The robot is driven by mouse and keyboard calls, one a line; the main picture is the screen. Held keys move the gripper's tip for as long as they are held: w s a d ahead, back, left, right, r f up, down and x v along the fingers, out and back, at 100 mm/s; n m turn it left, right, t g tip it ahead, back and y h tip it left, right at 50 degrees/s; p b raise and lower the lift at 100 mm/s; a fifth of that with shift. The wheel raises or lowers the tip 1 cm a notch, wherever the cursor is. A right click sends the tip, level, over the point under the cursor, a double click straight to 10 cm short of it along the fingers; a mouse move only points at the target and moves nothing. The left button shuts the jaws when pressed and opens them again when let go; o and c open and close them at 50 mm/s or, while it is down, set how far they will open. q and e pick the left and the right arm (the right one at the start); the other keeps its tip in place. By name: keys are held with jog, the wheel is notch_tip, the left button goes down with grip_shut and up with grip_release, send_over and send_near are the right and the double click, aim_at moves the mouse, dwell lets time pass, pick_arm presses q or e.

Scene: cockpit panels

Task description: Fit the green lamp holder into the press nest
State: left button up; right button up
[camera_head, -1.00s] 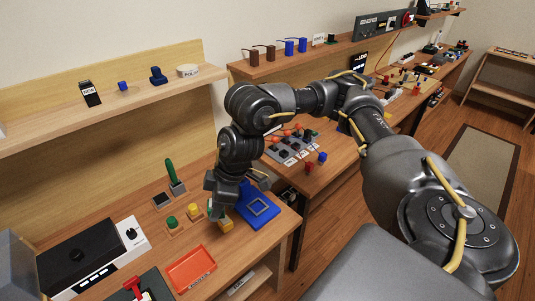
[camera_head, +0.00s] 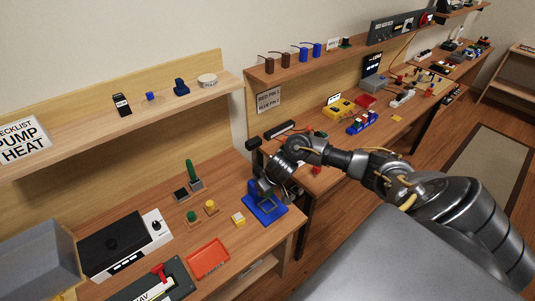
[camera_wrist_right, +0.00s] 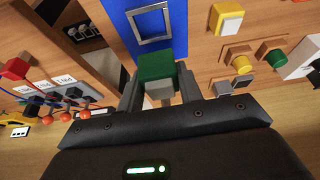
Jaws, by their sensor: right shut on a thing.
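The green lamp holder (camera_wrist_right: 157,66), a green block with a pale grey face, sits between the fingers of my right gripper (camera_wrist_right: 159,88) in the right wrist view. The gripper is shut on it. The press nest appears to be the square grey frame (camera_wrist_right: 151,8) on a blue plate (camera_wrist_right: 124,30), just ahead of the holder. In the head view the blue plate (camera_head: 270,213) lies near the bench's right end. My right gripper (camera_head: 266,191) is above its back left part there and hides the lamp holder. My left gripper is not in view.
A red tray (camera_head: 208,258) lies in front.

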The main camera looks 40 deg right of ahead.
jog(key=shift+d+f, duration=0.15)
jog(key=shift+d, duration=0.15)
jog(key=shift+s, duration=0.1)
jog(key=shift+p, duration=0.5)
jog(key=shift+f+b, duration=1.8)
jog(key=shift+f, duration=1.1)
jog(key=shift+p, duration=0.45)
jog(key=shift+s+p, duration=0.1)
jog(key=shift+p, duration=0.4)
